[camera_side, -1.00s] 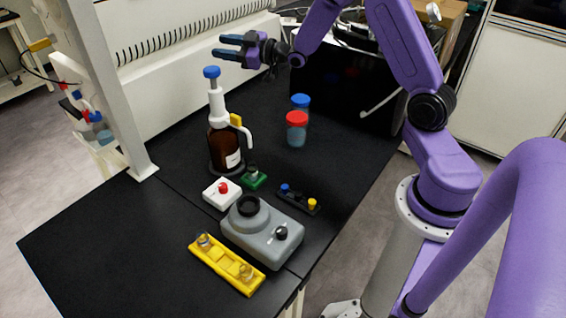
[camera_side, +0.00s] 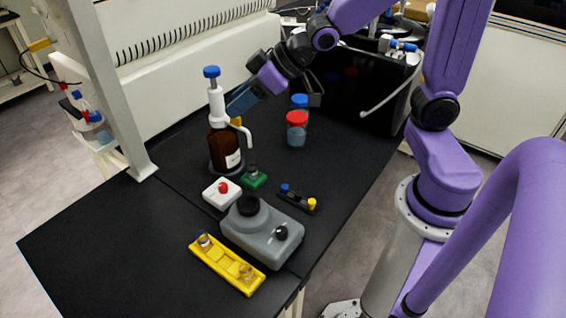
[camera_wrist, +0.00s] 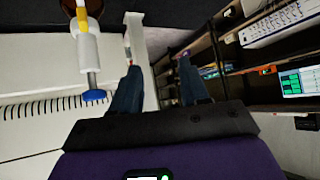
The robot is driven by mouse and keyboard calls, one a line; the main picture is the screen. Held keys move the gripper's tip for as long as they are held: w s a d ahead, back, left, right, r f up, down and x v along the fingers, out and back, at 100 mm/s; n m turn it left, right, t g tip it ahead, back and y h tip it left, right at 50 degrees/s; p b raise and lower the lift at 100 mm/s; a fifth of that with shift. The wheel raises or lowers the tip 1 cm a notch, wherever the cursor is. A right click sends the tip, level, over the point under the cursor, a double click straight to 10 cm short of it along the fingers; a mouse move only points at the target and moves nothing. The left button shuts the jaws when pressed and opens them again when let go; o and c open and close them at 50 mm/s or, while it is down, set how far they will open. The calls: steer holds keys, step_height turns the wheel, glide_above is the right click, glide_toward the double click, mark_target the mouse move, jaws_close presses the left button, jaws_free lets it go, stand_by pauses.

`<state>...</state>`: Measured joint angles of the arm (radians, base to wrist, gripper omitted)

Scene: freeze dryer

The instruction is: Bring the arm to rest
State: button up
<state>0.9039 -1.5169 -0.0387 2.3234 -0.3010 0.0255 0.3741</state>
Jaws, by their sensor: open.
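My purple arm reaches in from the right over the black bench. My gripper (camera_side: 238,106) is open, with its blue fingers pointing down and left, just right of the bottle dispenser's pump in the side view. In the wrist view my gripper (camera_wrist: 160,88) shows two spread fingers with nothing between them. The brown dispenser bottle (camera_side: 224,146) stands upright with a white pump and blue knob; its pump (camera_wrist: 88,50) shows at the upper left of the wrist view. Whether the fingers touch the bottle is not clear, but a gap shows in the wrist view.
Red-capped (camera_side: 297,128) and blue-capped (camera_side: 300,101) jars stand right of the bottle. A white button box (camera_side: 222,194), green holder (camera_side: 253,178), grey mixer (camera_side: 262,232), yellow rack (camera_side: 226,265) and small black rack (camera_side: 299,199) sit in front. The bench's front left (camera_side: 110,235) is clear.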

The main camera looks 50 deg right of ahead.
steer(key=s+d+f+n+g+h, duration=0.2)
steer(key=s+d+n+g, duration=0.1)
steer(key=s, duration=0.8)
steer(key=s+d+f+n+g+h, duration=0.3)
steer(key=s+g, duration=0.1)
steer(key=s, duration=0.8)
steer(key=shift+s+g, duration=0.15)
steer(key=shift+g, duration=0.25)
